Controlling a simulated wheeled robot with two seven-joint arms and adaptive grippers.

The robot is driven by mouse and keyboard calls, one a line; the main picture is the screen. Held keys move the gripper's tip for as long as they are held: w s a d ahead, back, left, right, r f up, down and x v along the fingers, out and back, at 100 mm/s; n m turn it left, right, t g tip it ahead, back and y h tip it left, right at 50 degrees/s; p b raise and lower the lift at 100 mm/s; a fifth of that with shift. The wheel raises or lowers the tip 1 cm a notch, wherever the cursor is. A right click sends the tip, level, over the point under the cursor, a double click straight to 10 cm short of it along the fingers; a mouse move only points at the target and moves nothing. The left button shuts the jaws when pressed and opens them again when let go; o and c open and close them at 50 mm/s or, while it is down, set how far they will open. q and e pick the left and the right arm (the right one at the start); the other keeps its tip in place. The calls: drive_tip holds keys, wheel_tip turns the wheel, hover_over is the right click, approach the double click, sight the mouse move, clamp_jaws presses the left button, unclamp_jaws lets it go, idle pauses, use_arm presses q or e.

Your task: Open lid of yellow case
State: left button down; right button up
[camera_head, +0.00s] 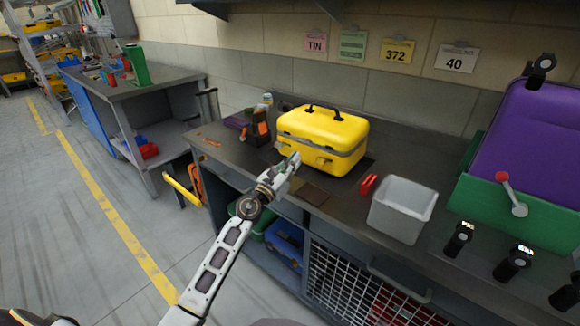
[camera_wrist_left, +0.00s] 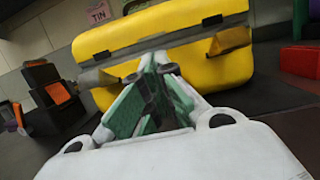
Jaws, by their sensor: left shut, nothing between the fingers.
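The yellow case (camera_head: 318,138) stands upright on the dark workbench, with its lid down and a black handle (camera_head: 325,111) on top. A grey band runs around it between lid and body. In the left wrist view the case (camera_wrist_left: 150,30) fills the upper middle, with a latch (camera_wrist_left: 98,77) at the left and another (camera_wrist_left: 229,40) at the right of its front. My left gripper (camera_head: 293,160) is in front of the case's front face, near its left part. Its green-padded fingers (camera_wrist_left: 158,68) are shut and empty, pointing at the band. Contact with the case is unclear. My right gripper is out of view.
A grey open bin (camera_head: 402,208) and a small red object (camera_head: 368,184) stand right of the case. A black and orange item (camera_head: 261,128) is at its left. A green and purple case (camera_head: 532,150) is at the far right.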

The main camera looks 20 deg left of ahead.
sight(307, 145)
use_arm(q)
drive_tip(key=shift+x, duration=1.95)
drive_tip(key=shift+w+r, duration=0.1)
drive_tip(key=shift+w, duration=0.1)
drive_tip(key=shift+d, duration=0.1)
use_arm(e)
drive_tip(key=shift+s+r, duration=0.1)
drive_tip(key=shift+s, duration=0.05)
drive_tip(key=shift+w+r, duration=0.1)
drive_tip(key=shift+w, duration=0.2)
use_arm(q)
drive_tip(key=shift+r, duration=0.15)
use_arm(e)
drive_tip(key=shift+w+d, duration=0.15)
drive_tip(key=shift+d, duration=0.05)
use_arm(q)
drive_tip(key=shift+r, duration=0.15)
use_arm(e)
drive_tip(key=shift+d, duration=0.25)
use_arm(q)
drive_tip(key=shift+r, duration=0.2)
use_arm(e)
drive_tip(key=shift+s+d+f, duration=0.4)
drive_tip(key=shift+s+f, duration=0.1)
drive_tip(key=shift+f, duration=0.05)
